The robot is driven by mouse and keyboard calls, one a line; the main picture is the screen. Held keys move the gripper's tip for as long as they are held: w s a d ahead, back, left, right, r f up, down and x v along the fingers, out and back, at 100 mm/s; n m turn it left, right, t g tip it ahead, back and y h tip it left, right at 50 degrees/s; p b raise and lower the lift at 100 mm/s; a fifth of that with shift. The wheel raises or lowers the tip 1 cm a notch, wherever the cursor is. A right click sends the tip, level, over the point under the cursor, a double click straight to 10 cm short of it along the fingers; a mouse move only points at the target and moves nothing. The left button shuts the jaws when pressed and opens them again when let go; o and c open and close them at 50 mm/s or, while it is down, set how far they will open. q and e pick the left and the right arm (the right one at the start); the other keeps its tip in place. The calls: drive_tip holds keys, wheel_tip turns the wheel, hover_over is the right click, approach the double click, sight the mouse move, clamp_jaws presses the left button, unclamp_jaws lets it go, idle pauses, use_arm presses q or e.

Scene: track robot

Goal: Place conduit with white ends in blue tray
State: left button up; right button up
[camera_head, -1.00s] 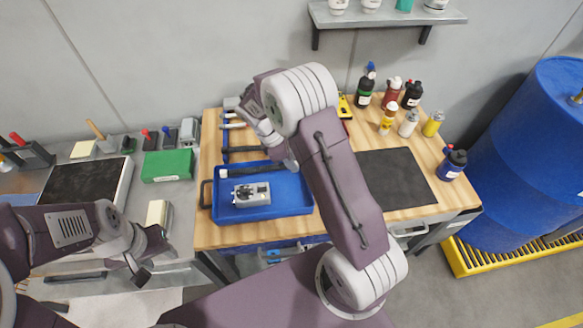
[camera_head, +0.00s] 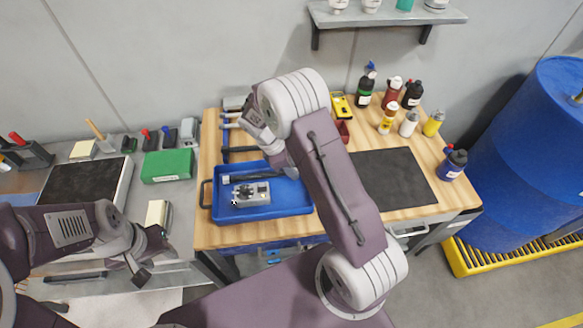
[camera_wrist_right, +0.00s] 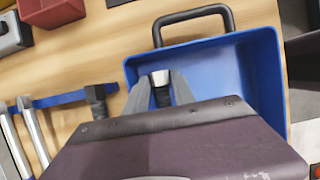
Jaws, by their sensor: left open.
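The conduit (camera_head: 250,177) is a dark rod lying level across the blue tray (camera_head: 284,208). In the right wrist view its white end (camera_wrist_right: 160,78) and dark body show between the fingers of my right gripper (camera_wrist_right: 162,90). The gripper looks shut on it; its fingertips are hidden behind my arm in the head view. Whether the conduit touches the tray floor cannot be told. The tray, with a black handle, also shows in the right wrist view (camera_wrist_right: 262,75). My left gripper (camera_head: 150,255) is open and empty, left of the wooden bench.
A grey box-shaped part (camera_head: 250,194) sits in the tray, close in front of the conduit. Tools (camera_head: 238,150) lie behind the tray. A black mat (camera_head: 400,180) and several bottles (camera_head: 389,118) are to the right. A green box (camera_head: 167,165) stands on the left counter.

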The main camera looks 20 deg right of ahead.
drive_tip(key=v, duration=1.2)
drive_tip(key=s+f+m+t+y, duration=0.2)
drive_tip(key=s+m+y, duration=0.2)
drive_tip(key=s+m, duration=1.1)
drive_tip(key=shift+s+a+f+p, duration=0.35)
drive_tip(key=shift+s+a+f, duration=0.1)
drive_tip(key=shift+s, duration=0.2)
